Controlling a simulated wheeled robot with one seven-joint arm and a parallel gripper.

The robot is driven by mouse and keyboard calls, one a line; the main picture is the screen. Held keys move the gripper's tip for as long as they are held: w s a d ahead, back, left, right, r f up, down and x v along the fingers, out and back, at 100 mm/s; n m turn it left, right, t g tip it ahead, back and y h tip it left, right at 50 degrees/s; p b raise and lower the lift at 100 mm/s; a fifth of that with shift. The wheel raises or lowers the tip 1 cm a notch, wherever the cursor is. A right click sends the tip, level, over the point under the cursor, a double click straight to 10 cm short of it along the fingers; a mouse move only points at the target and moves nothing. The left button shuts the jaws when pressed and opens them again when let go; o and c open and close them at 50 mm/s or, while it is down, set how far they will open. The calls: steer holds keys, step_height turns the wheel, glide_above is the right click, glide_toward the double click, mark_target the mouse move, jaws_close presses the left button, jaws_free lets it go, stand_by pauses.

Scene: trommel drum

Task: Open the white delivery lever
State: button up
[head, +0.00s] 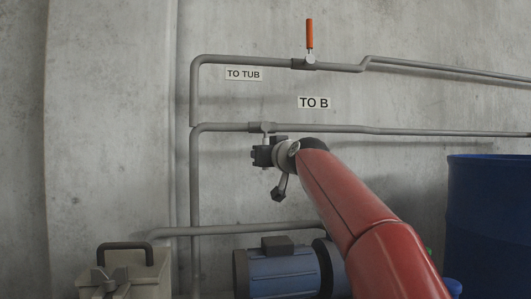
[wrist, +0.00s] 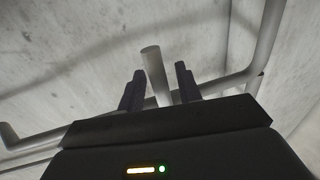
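A pale, whitish-grey lever (wrist: 152,68) stands between the two dark fingers of my gripper (wrist: 160,75) in the wrist view. A gap shows on each side of it, so the fingers are open around it and apart from it. In the head view my gripper (head: 262,155) is just below the valve (head: 262,127) on the lower pipe marked TO B. The lever itself is mostly or wholly hidden there behind my gripper and wrist, so its angle is hard to tell.
An upright orange lever (head: 309,35) sits on the upper pipe (head: 240,59), near the TO TUB sign (head: 243,74). A blue motor (head: 283,275) is below my arm. A blue drum (head: 490,225) stands at right, a beige box (head: 125,272) at lower left. The concrete wall is close behind the pipes.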

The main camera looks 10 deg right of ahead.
jaws_close()
